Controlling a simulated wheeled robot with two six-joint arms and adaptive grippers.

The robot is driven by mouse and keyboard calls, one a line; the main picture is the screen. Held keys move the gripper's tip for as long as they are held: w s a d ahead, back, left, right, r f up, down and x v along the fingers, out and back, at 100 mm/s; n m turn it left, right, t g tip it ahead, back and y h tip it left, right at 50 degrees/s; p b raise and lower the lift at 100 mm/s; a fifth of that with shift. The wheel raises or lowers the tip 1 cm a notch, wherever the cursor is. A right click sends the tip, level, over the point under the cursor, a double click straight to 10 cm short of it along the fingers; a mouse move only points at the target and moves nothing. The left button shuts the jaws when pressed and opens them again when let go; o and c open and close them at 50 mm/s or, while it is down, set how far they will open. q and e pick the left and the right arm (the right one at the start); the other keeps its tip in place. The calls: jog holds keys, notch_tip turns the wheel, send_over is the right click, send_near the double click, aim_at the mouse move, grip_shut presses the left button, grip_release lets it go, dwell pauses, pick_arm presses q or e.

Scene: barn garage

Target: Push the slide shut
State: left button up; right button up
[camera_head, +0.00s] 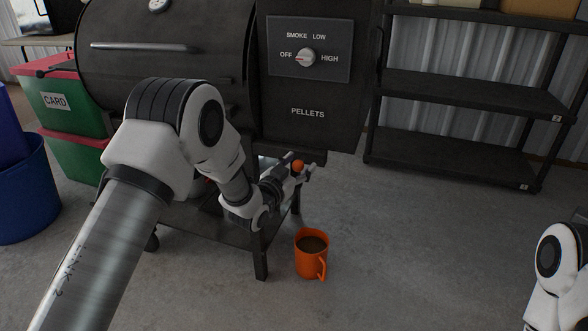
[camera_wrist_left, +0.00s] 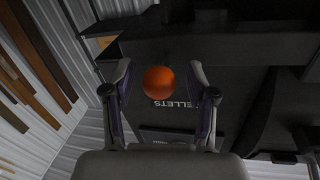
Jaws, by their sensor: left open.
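The slide's round orange knob (camera_head: 298,165) shows just below the pellet hopper (camera_head: 308,90) of the dark grill. The slide itself is mostly hidden, so I cannot tell how far out it stands. My left gripper (camera_head: 290,178) is under the hopper, close to the knob. In the left wrist view the orange knob (camera_wrist_left: 158,82) appears between the two spread fingers of my left gripper (camera_wrist_left: 161,76), with gaps on both sides. I cannot tell whether a finger touches it. My right gripper is out of view; only part of my right arm shows at the lower right edge.
An orange mug (camera_head: 312,254) with dark contents stands on the floor beside the grill's leg. A black shelf rack (camera_head: 470,92) is at the right. A green bin (camera_head: 62,118) and a blue tub (camera_head: 28,200) are at the left. The floor right of the mug is clear.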

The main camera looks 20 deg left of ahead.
pick_arm(q)
jog(key=v, duration=1.1)
jog(key=shift+s, duration=0.35)
jog(key=shift+a, duration=0.15)
jog(key=s+f+n+g+y, duration=0.1)
jog(key=s+f+g, duration=0.3)
jog(key=s+f, duration=0.55)
jog(key=s+f+g+y, duration=0.1)
jog(key=s+f+g, duration=0.35)
jog(key=f, duration=1.05)
jog(key=s+a+f+n+g+y, duration=0.15)
jog(key=s+f+g, duration=0.25)
jog(key=s, duration=0.7)
jog(key=s+f+n+g+y, duration=0.15)
jog(key=s+f+g, duration=0.3)
jog(key=s, duration=0.75)
notch_tip(320, 180, up, 36)
jog(key=n+h+p, duration=0.1)
jog(key=p, duration=3.4)
jog(key=shift+f+g, duration=0.25)
jog(key=shift+g, duration=0.05)
